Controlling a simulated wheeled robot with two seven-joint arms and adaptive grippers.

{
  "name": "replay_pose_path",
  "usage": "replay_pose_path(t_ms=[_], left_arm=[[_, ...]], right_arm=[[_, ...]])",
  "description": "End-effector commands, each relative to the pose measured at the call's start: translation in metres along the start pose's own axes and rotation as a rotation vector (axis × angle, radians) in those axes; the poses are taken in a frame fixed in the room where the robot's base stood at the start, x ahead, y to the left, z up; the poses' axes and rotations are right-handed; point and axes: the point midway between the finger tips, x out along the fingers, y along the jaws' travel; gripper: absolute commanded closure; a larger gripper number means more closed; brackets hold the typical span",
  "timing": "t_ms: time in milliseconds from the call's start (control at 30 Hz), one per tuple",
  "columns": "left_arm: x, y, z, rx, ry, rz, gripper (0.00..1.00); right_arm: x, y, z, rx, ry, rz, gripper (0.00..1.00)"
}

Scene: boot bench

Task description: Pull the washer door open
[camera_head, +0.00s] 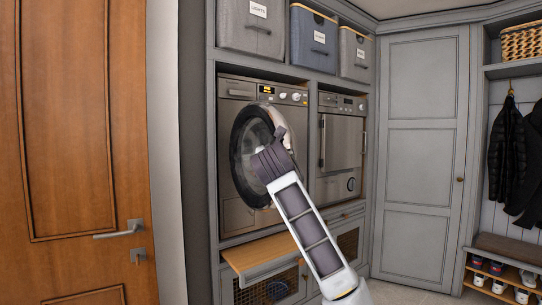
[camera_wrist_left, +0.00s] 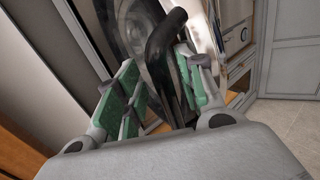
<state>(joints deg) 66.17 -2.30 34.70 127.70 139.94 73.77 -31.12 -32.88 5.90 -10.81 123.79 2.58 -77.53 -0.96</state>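The washer (camera_head: 238,92) is built into the grey cabinet, with its lit panel at the top. Its round door (camera_head: 294,122) has a chrome rim and looks swung partly out from the dark ring on the front; my arm hides part of it, so the angle is unclear. My left gripper (camera_head: 272,150) is at the door. In the left wrist view, the black door handle (camera_wrist_left: 162,42) runs between its green-padded fingers (camera_wrist_left: 165,92). The right-hand finger is close to the handle, and a gap shows on the left. Contact cannot be told. My right gripper is out of view.
A dryer-like appliance (camera_head: 341,140) stands right of the washer. A wooden door with a lever handle (camera_head: 120,231) is at the left. Floor shows clear at the right (camera_head: 410,293).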

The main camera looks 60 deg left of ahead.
Motion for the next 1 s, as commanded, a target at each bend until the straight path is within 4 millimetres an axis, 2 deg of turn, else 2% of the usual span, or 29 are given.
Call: replay_pose_path(t_ms=[167, 367, 1000], left_arm=[[-0.003, 0.0, -0.001, 0.0, 0.001, 0.0, 0.62], [-0.018, 0.0, 0.0, 0.0, 0.0, 0.0, 0.62], [-0.105, -0.001, 0.0, 0.0, -0.001, -0.001, 0.62]], right_arm=[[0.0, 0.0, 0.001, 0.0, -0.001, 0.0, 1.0], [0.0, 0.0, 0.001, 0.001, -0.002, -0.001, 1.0], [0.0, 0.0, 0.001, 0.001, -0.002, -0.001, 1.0]])
